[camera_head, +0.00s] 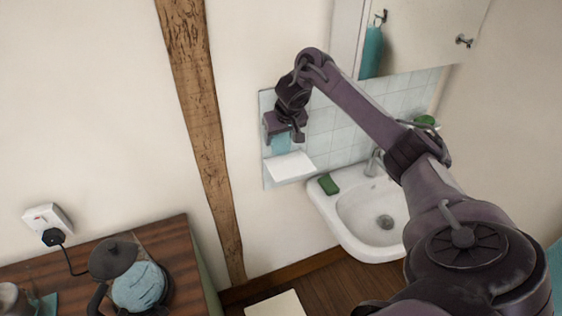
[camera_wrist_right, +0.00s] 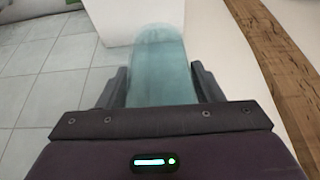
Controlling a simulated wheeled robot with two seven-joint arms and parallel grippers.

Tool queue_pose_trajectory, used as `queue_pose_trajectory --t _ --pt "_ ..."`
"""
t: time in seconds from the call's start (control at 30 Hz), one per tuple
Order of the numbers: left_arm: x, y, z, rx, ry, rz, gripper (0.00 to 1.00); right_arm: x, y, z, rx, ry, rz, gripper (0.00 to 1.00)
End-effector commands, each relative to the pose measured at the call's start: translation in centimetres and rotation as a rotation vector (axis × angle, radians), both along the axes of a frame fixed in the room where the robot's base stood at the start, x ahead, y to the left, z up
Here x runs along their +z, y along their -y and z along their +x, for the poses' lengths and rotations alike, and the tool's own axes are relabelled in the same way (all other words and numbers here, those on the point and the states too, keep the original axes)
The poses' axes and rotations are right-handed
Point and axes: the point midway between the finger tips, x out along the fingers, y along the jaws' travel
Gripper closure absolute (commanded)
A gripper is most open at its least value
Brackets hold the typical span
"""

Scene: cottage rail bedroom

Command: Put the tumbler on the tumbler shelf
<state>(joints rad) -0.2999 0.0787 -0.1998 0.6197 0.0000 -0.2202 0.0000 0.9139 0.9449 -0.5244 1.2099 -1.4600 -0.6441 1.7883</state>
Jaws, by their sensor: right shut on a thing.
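The tumbler (camera_head: 281,145) is pale teal and see-through. My right gripper (camera_head: 285,134) is shut on it, with a finger on either side, just above the white tumbler shelf (camera_head: 291,167) on the wall left of the basin. In the right wrist view the tumbler (camera_wrist_right: 160,68) stands out between the two dark fingers, with the white shelf (camera_wrist_right: 125,20) beyond it. The tumbler looks about upright. I cannot tell whether its base touches the shelf. My left gripper is not in view.
A white basin (camera_head: 352,225) with a tap (camera_head: 374,163) and a green soap block (camera_head: 328,184) is right of the shelf. A cabinet (camera_head: 425,35) hangs above. A wooden post (camera_head: 195,100) stands to the left.

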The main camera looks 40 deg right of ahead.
Motion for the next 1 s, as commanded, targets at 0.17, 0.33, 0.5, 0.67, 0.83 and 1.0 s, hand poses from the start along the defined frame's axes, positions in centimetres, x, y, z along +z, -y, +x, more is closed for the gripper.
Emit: queue_pose_trajectory --t 0.17,0.33,0.5,0.67,0.83,1.0 --pt "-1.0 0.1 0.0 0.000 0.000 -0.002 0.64 -2.0 0.0 0.0 -0.001 0.000 0.000 0.67" --pt "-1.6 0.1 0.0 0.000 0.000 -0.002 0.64 -4.2 0.0 -0.1 -0.001 -0.003 0.001 0.67" --pt "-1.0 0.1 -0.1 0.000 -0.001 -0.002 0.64 -6.0 0.1 0.0 -0.001 0.000 -0.001 0.67" --pt "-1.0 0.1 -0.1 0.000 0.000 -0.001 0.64 -6.3 0.1 0.0 0.000 0.002 -0.001 0.67" --pt "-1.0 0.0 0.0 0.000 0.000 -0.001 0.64 -6.3 0.0 0.0 0.000 0.001 0.000 0.67" --pt "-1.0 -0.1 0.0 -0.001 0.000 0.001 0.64 -6.6 0.0 0.0 0.000 0.001 0.000 0.31"
